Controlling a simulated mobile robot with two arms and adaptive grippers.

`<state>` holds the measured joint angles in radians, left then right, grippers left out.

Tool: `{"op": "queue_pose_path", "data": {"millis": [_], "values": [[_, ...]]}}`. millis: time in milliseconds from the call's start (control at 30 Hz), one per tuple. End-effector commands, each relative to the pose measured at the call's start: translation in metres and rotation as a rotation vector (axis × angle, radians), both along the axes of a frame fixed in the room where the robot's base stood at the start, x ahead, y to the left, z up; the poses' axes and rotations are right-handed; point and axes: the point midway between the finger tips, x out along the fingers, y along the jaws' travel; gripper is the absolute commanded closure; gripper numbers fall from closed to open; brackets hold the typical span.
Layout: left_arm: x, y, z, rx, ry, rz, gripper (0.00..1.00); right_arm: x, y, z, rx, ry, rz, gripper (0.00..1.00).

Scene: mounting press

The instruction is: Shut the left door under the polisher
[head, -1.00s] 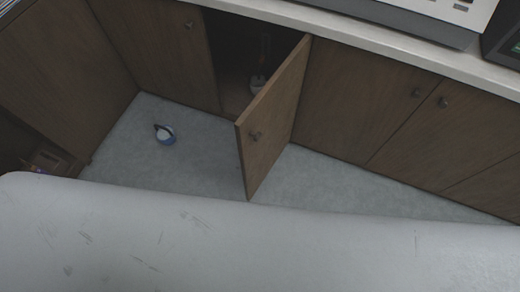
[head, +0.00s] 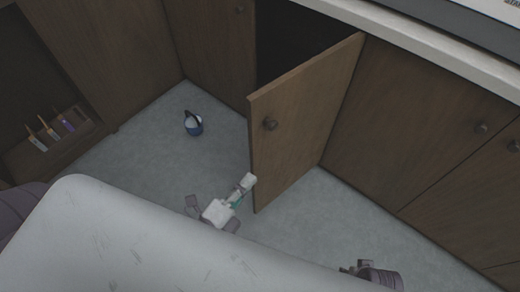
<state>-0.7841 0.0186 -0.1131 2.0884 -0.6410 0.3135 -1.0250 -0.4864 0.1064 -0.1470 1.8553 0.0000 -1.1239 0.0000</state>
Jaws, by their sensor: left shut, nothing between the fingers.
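The brown wooden door (head: 306,120) stands ajar in the head view, swung out from the cabinet with its hinge side at the right. My left gripper (head: 250,180) is shut and empty. In the picture it is just left of the door's free edge, near the lower corner; I cannot tell whether it touches. My right gripper cannot be made out; only a dark piece of my own arm shows at the lower right.
A white countertop (head: 420,45) runs above the cabinets, with a grey appliance (head: 440,18) on it. Shut doors (head: 420,130) are to the right. An open shelf (head: 50,135) with small items is at left.

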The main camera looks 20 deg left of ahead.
Motion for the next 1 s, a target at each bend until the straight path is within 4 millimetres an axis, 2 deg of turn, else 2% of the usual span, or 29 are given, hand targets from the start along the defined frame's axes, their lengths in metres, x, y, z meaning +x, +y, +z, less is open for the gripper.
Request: {"op": "queue_pose_path", "data": {"millis": [433, 600, 700, 1000], "values": [[0.089, -0.025, 0.001, -0.002, -0.001, -0.001, 1.00, 0.001, 0.000, 0.004, 0.000, -0.002, 0.000, 0.50], [0.100, -0.001, -0.001, 0.002, 0.002, 0.000, 1.00, 0.001, 0.000, 0.004, 0.001, -0.003, 0.000, 0.50], [0.104, 0.006, -0.001, 0.000, 0.003, 0.000, 1.00, 0.001, 0.000, 0.004, 0.001, -0.003, 0.000, 0.50], [0.106, 0.010, -0.001, -0.003, 0.004, 0.001, 1.00, 0.002, 0.001, 0.005, 0.001, -0.004, 0.000, 0.50]]}}
